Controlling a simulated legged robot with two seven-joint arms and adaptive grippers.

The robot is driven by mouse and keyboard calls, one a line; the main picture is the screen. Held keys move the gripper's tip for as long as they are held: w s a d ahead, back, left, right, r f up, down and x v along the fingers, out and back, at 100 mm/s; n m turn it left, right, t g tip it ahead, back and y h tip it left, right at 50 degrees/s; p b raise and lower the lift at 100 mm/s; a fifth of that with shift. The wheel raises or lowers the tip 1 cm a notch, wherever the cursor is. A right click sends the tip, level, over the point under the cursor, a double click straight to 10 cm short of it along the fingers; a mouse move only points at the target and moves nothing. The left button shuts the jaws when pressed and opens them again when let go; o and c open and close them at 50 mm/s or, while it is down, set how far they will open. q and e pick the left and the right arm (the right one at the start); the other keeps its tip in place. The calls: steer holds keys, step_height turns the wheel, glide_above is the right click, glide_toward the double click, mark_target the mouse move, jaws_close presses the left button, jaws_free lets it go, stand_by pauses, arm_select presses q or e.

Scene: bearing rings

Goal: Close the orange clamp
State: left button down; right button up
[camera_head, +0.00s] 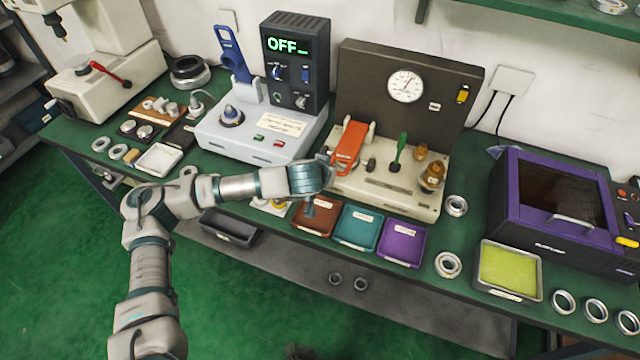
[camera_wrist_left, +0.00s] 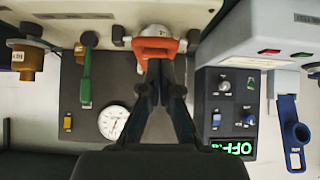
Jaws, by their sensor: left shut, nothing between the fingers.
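The orange clamp (camera_head: 349,142) is mounted at the left end of the beige fixture (camera_head: 400,205) in the head view. Its orange handle slopes down toward the front edge. In the left wrist view the clamp (camera_wrist_left: 155,44) is right at the fingertips. My left gripper (camera_head: 329,170) is beside the clamp's lower front end, partly hidden in the head view by its own wrist. In the wrist view the left gripper (camera_wrist_left: 158,72) has its fingers together and empty, with the tips at or touching the orange handle; contact is unclear. My right gripper is not in view.
A green lever (camera_head: 398,148) and brass-coloured parts (camera_head: 432,176) stand right of the clamp. A pressure gauge (camera_head: 405,86) is on the panel behind. A pale machine (camera_head: 262,135) with an OFF display is at left. Brown, teal and purple trays (camera_head: 401,245) lie in front.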

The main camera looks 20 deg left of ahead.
arm_select(q)
steer(key=s, duration=0.6)
steer(key=shift+d, duration=0.2)
steer(key=shift+a, duration=0.25)
steer(key=shift+d, duration=0.1)
stand_by(0.7)
